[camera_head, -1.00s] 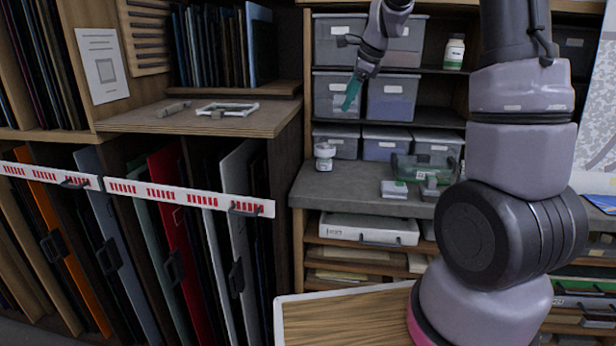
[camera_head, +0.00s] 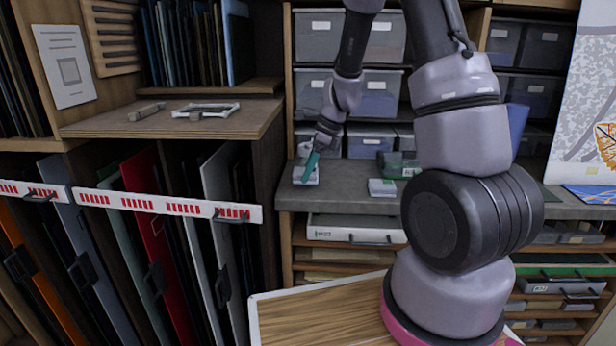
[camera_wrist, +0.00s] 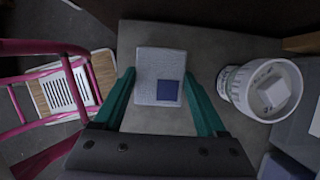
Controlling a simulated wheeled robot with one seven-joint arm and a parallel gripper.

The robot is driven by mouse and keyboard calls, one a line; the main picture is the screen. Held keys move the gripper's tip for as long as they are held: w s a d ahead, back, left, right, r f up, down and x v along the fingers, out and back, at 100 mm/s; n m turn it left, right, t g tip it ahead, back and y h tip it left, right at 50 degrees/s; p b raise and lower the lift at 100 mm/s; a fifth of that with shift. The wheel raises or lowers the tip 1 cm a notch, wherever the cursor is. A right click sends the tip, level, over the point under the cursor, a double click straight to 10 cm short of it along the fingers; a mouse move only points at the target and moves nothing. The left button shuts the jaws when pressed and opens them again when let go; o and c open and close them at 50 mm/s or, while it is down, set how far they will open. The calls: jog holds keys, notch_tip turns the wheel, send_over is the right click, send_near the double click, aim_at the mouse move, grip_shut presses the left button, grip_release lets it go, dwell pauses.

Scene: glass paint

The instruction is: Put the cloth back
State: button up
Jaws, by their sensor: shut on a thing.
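The cloth (camera_wrist: 160,77) is a flat white square with a blue patch in one corner. In the wrist view it lies between the tips of my gripper's green fingers (camera_wrist: 158,92), against the grey counter. My gripper is shut on it. In the head view my gripper (camera_head: 311,166) points down at the counter's left end, with the white cloth (camera_head: 306,176) at its fingertips. Whether the cloth rests fully on the counter I cannot tell.
A white jar (camera_wrist: 262,90) stands close on the right in the wrist view. A small white pack (camera_head: 382,187) lies further right on the grey counter (camera_head: 345,197). Grey bins (camera_head: 372,142) stand behind. A wooden cabinet side (camera_head: 268,190) borders the left.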

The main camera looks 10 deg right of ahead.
jog(key=shift+f, duration=1.15)
jog(key=shift+f, duration=0.1)
jog(key=o, duration=1.1)
jog(key=shift+o, duration=0.2)
jog(key=v, duration=1.2)
jog(key=s+d+r+n+t+h, duration=0.1)
jog(key=s+r+n+t, duration=0.4)
jog(key=s+r+n, duration=1.2)
jog(key=shift+s+r+n+t+h, duration=0.35)
jog(key=shift+s+r+h, duration=0.5)
jog(key=shift+s, duration=1.05)
jog(key=shift+r, duration=0.15)
